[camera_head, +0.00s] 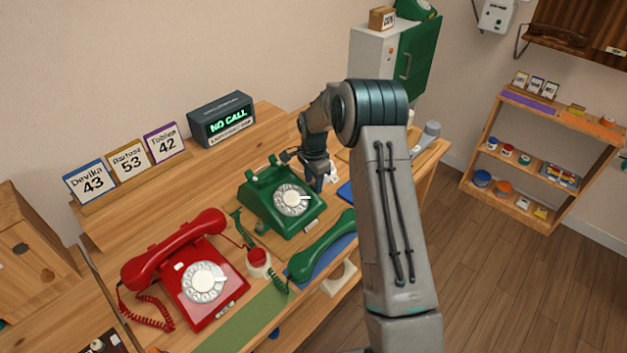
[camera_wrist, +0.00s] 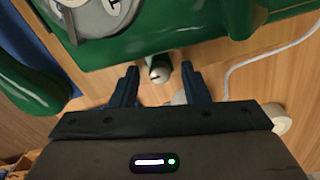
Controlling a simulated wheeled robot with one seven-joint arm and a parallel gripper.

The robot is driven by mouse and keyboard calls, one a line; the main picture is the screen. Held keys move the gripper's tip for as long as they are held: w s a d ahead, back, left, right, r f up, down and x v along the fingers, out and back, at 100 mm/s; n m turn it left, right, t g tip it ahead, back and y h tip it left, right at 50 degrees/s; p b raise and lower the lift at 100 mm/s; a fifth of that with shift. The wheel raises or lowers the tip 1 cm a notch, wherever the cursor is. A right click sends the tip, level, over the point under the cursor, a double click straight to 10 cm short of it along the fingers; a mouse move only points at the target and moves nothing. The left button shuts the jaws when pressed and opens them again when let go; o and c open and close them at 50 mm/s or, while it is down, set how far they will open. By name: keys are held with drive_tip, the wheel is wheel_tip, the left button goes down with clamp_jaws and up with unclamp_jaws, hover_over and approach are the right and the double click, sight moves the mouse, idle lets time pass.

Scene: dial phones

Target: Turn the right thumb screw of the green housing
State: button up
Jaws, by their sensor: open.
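The green housing (camera_head: 262,205) is a dial phone on the wooden bench, with a pale dial on its front. In the wrist view its green side (camera_wrist: 165,30) fills the top, with part of the dial at upper left. A small thumb screw (camera_wrist: 159,72) with a pale end sticks out from this side. My gripper (camera_wrist: 160,69) is open, and the screw shows between its two dark fingertips, with a gap on each side. Whether the fingers reach fully around its depth I cannot tell. In the head view my gripper (camera_head: 318,178) is at the phone's right side, and the screw is hidden.
The green handset (camera_head: 322,245) lies off the phone, in front of it. A red phone (camera_head: 197,270) stands to the left. A white cable (camera_wrist: 255,62) runs near the right finger, and a pale round thing (camera_wrist: 277,117) lies beside the gripper. A display (camera_head: 222,120) reads NO CALL.

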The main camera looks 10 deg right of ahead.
clamp_jaws()
